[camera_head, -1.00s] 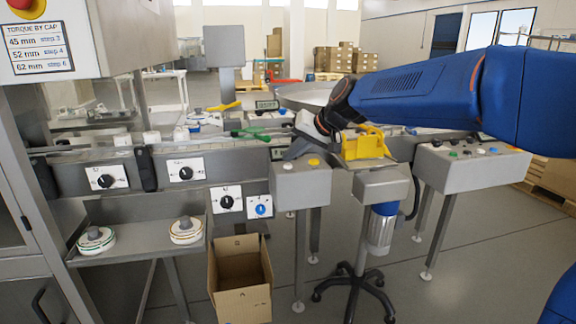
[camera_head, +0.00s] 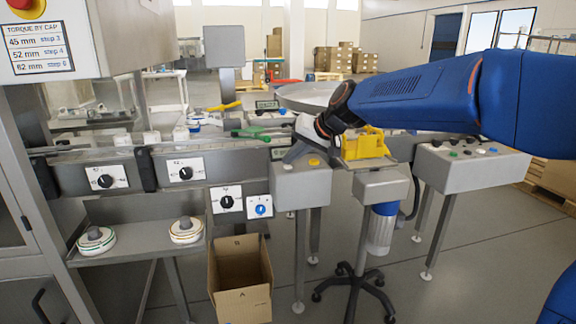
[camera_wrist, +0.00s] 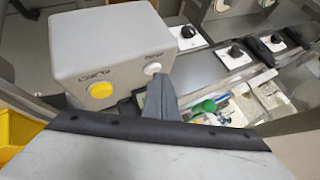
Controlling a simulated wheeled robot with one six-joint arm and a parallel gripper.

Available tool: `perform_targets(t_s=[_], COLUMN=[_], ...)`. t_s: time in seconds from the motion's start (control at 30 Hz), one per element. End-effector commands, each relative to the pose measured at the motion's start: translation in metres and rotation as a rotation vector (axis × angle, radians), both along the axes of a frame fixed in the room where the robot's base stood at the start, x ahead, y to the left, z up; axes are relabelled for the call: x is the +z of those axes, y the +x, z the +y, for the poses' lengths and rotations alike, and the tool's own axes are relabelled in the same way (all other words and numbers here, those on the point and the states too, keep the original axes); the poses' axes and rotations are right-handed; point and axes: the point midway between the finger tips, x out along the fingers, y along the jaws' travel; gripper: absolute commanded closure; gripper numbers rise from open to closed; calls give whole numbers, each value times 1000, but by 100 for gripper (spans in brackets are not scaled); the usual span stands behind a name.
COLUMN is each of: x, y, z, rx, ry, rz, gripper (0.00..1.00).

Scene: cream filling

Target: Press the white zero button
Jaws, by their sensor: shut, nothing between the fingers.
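The white button (camera_wrist: 152,68) sits on the face of a grey control box (camera_wrist: 105,45), beside a larger yellow button (camera_wrist: 101,90). Small lettering by each button is too blurred to read surely. My gripper (camera_wrist: 158,88) is shut and empty. In the wrist view its dark fingertips lie just below the white button, close to it; I cannot tell whether they touch it. In the head view my gripper (camera_head: 289,157) is at the top of the same grey box (camera_head: 302,187), near its left side, with the yellow button (camera_head: 314,162) to the right.
A yellow object (camera_head: 363,145) stands right of my gripper on a small stand. Another button box (camera_head: 470,167) is further right. Dial panels (camera_head: 186,172) line the conveyor front at left. A cardboard box (camera_head: 240,280) is on the floor below. A green object (camera_wrist: 205,106) lies near the fingers.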

Motion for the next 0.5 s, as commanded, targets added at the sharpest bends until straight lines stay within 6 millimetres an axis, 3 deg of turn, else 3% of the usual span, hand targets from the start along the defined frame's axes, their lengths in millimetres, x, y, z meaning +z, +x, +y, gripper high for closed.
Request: perform_targets(t_s=[0.5], x=[4], y=[0], z=[0], rx=[0], ry=[0], rz=[1], gripper=[100])
